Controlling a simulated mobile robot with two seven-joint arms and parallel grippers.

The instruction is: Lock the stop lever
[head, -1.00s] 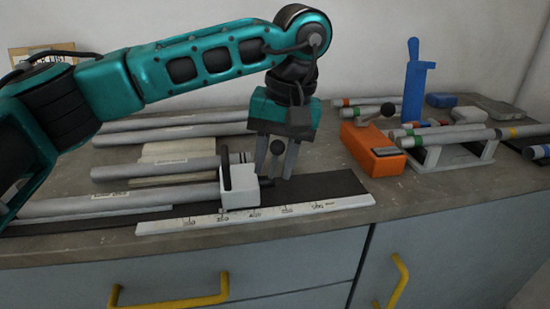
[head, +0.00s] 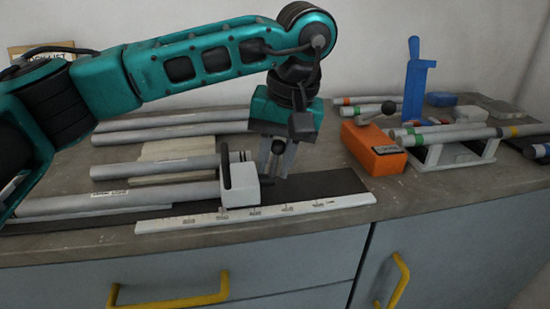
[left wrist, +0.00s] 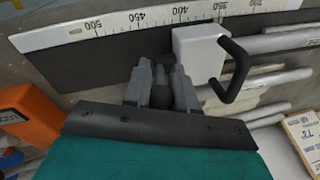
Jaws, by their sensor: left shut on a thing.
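The white stop block (head: 240,188) sits on the dark rail by the scale, and it also shows in the left wrist view (left wrist: 198,52). A black bent handle (head: 227,172) stands on the block; the left wrist view shows it (left wrist: 235,68) clear of my fingers. My left gripper (head: 277,162) points down just right of the block. Its fingers (left wrist: 160,82) are shut on the dark round-ended stop lever (head: 278,147), which shows between them in the left wrist view (left wrist: 161,96). The lever's lower part is hidden by the fingers. My right gripper is out of view.
A white scale strip (head: 260,212) runs along the bench's front edge. Grey tubes (head: 150,168) lie left and behind. An orange box (head: 372,150) with a ball-ended lever, a blue upright tool (head: 414,85) and a tube rack (head: 450,155) stand right.

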